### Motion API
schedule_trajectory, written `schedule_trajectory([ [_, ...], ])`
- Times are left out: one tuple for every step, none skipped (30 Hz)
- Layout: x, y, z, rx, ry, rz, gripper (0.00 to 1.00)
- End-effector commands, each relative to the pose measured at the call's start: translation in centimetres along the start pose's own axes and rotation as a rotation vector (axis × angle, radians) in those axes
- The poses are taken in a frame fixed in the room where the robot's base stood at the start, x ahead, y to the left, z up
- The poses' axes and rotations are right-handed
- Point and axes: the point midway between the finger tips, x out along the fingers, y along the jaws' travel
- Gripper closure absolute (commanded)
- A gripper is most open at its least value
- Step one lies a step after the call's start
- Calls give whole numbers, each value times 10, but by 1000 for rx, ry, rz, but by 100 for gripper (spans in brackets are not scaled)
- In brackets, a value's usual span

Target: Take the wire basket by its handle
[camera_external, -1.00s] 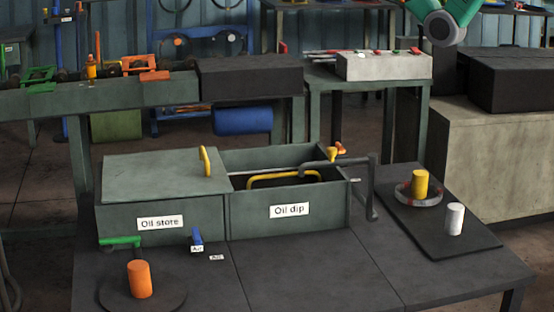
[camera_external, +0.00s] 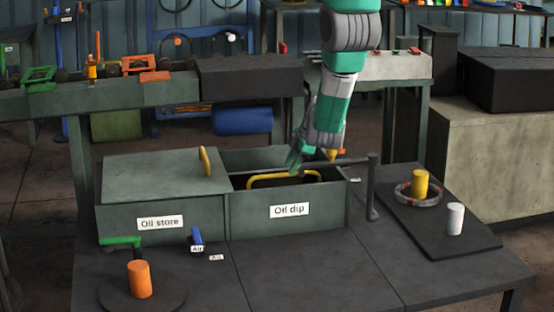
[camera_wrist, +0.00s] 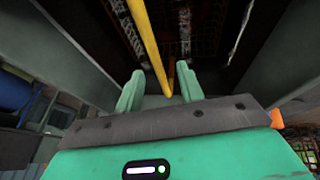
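The wire basket (camera_wrist: 188,28) is dark mesh inside the bin labelled "Oil dip" (camera_external: 334,208). The bin's front wall hides most of it in the external view. Its yellow handle (camera_external: 285,176) arches up near the bin's rim. In the wrist view the handle (camera_wrist: 147,40) runs from the top edge down toward the gap between my fingers. My gripper (camera_external: 296,160) is above the back part of the bin, pointing down. In the wrist view its two green fingers (camera_wrist: 160,88) are apart, with nothing visibly clamped. I cannot tell whether the handle lies between them in depth.
A dark post (camera_external: 372,190) with a horizontal bar stands at the bin's right. The lidded "Oil store" bin (camera_external: 125,180) adjoins on the left. A tray (camera_external: 455,240) with yellow and white cylinders lies at right. An orange cylinder (camera_external: 139,280) stands front left. The front table middle is clear.

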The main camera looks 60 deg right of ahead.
Motion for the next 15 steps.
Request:
schedule_trajectory([
  [11,-1,1,-1,1,-2,62],
  [15,0,0,-1,0,-1,62],
  [18,0,0,-2,0,-1,62],
  [19,0,0,-2,0,-1,62],
  [19,0,0,-2,0,0,62],
  [21,1,0,-1,0,0,62],
  [25,1,1,-1,0,1,62],
  [31,1,2,-1,0,1,62],
  [41,1,3,-1,1,-1,62],
  [47,2,4,-1,1,0,62],
  [53,3,5,-1,1,0,62],
  [59,4,5,-1,1,0,62],
  [62,3,4,-1,1,-1,62],
  [66,3,4,-1,0,0,62],
  [69,4,4,-1,-1,1,62],
])
